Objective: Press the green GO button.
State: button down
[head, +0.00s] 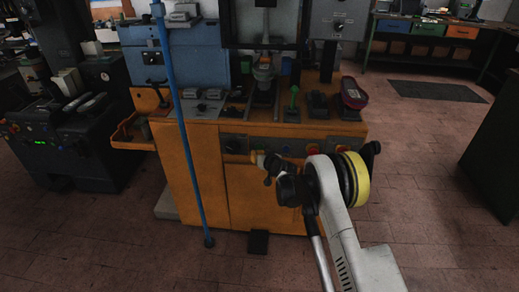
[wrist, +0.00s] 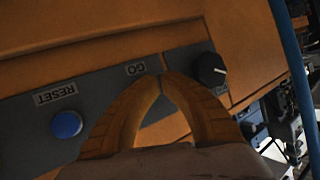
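The GO label (wrist: 135,69) shows upside down on the grey control panel (wrist: 95,92) in the wrist view. The green GO button itself is not visible there; my fingers cover the panel just beside the label. My gripper (wrist: 161,77) has its two orange-tan fingertips together, with nothing seen between them. The tips are over or against the panel; I cannot tell if they touch it. In the head view my gripper (head: 256,157) is at the front panel of the orange machine (head: 190,180), and I cannot make out the GO button.
A blue button (wrist: 66,124) under the RESET label (wrist: 54,95) is left of my fingers, and a black knob (wrist: 209,69) is right. A blue pole (head: 178,120) stands before the machine. A red button (head: 313,148) is farther right on the panel.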

jog(key=shift+w, duration=0.15)
jog(key=shift+w, duration=0.3)
